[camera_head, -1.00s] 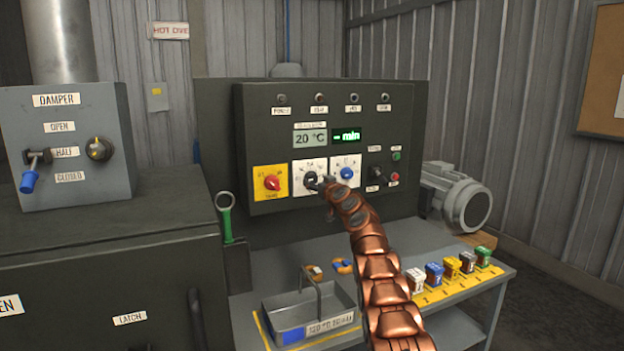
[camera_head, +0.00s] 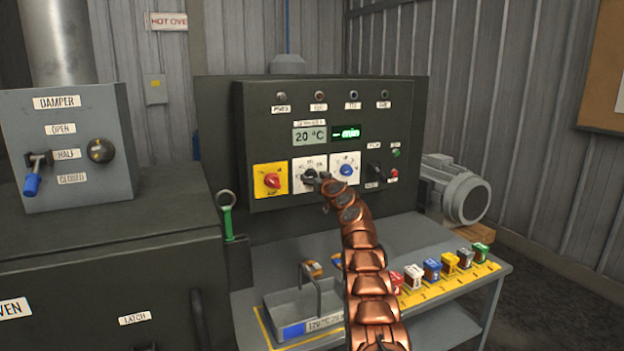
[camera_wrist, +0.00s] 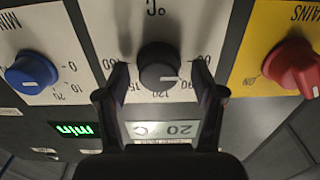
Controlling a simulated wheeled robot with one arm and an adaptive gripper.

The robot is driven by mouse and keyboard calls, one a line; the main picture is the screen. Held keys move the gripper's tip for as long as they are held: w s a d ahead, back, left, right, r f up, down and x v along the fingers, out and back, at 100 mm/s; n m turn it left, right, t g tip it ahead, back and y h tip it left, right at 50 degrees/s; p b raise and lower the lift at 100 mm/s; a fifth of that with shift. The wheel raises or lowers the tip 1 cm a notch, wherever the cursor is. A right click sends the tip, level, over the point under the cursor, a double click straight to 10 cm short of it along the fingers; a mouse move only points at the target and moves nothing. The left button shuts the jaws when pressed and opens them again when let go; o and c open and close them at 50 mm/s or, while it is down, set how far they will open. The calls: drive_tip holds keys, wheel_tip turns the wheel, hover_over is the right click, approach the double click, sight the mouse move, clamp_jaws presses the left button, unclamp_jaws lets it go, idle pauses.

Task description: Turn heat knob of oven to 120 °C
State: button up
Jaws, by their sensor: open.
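The heat knob (camera_head: 309,176) is a black dial on a white plate in the middle of the oven's control panel (camera_head: 350,110). In the wrist view the heat knob (camera_wrist: 158,66) sits between the two dark fingers of my gripper (camera_wrist: 159,84), with a gap on each side. The gripper is open. In the head view my gripper (camera_head: 320,183) is small and partly covers the knob plate. The temperature display (camera_head: 309,137) reads 20 °C. The wrist view shows the plate upside down, with some scale numbers hidden by the fingers.
The red mains switch (camera_head: 272,181) on yellow and the blue minute knob (camera_head: 346,170) flank the heat knob closely. Below, the bench holds a grey tray (camera_head: 283,310) and several coloured blocks (camera_head: 432,269). A damper box (camera_head: 65,145) stands at left.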

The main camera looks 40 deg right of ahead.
drive_tip(key=c, duration=1.1)
drive_tip(key=shift+w+a, duration=0.1)
drive_tip(key=shift+a, duration=0.25)
drive_tip(key=shift+c, duration=0.3)
drive_tip(key=shift+d+r, duration=0.1)
drive_tip(key=shift+d, duration=0.05)
drive_tip(key=shift+s+d, duration=0.15)
drive_tip(key=shift+s, duration=0.05)
